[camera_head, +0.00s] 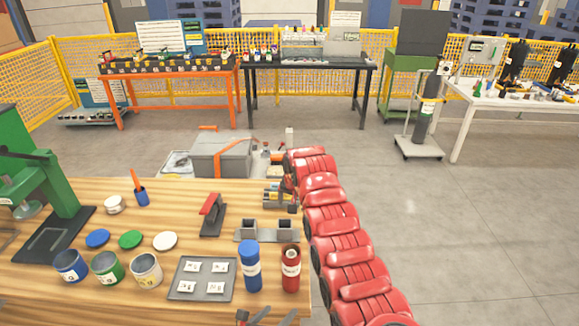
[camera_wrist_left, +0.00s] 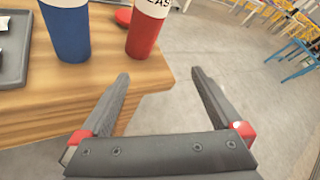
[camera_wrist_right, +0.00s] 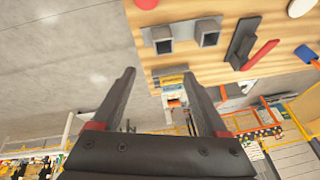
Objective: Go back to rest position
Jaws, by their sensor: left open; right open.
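My left gripper (camera_head: 265,318) is at the bottom of the head view, by the near right corner of the wooden table. In the left wrist view its two fingers (camera_wrist_left: 160,75) are apart with nothing between them, beside the table edge. A blue bottle (camera_head: 250,268) and a red bottle (camera_head: 290,270) stand just past it. My red right arm stretches along the table's right side toward the far edge. My right gripper (camera_wrist_right: 160,75) is open and empty in the right wrist view, near the table's edge. In the head view its fingers are hard to make out.
The wooden table (camera_head: 75,192) holds a green press (camera_head: 45,170), several paint cans, a grey tray (camera_head: 202,293), a red-handled tool (camera_head: 211,208) and grey blocks (camera_head: 266,230). A grey case (camera_head: 222,158) stands beyond it. The floor (camera_head: 460,230) to the right is clear.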

